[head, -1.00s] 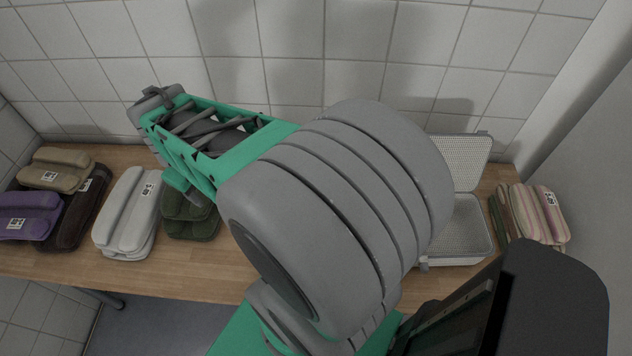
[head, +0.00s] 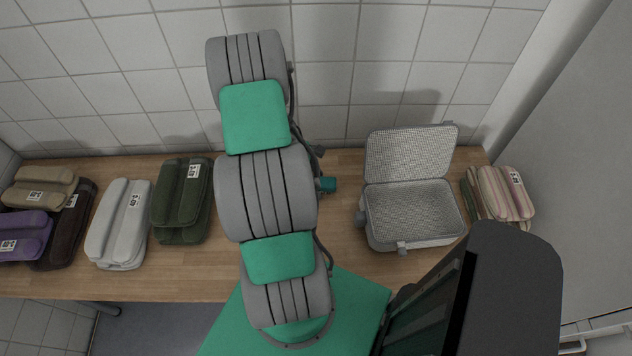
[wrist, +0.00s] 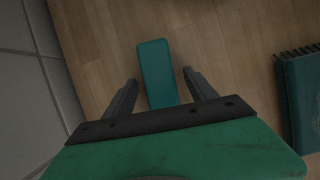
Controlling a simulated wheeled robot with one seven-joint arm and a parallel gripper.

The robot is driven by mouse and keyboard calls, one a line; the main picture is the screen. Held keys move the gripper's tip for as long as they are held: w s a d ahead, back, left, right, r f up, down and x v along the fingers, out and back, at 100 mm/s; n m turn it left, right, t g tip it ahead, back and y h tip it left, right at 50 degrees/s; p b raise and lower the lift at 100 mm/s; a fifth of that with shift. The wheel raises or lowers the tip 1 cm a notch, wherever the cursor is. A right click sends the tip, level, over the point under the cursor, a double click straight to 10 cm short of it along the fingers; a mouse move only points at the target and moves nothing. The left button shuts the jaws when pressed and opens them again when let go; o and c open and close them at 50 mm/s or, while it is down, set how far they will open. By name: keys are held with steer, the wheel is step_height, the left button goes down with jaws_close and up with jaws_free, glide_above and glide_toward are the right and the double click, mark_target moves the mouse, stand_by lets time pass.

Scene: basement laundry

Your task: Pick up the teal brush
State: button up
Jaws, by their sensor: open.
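The teal brush (wrist: 156,72) shows in the wrist view as a plain teal block lying on the wooden surface. In the head view a small teal end of it (head: 327,185) sticks out to the right of my arm; the rest is hidden behind the arm. My gripper (wrist: 160,77) is open, with one finger on each side of the brush. The brush's near part lies between the fingers and its far end reaches past the fingertips. I see gaps on both sides, and cannot tell how high the fingers are above the table. My arm hides the gripper in the head view.
On the wooden table (head: 345,250), an open pale mesh case (head: 412,215) stands to the right, with striped folded cloth (head: 503,192) beyond it. A dark green folded bundle (head: 182,200) and a light grey one (head: 119,224) lie left of my arm. The tiled wall (head: 400,50) is close behind.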

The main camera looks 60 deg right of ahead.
steer(key=shift+f, duration=0.25)
stand_by(0.4)
steer(key=shift+c, duration=0.5)
jaws_close()
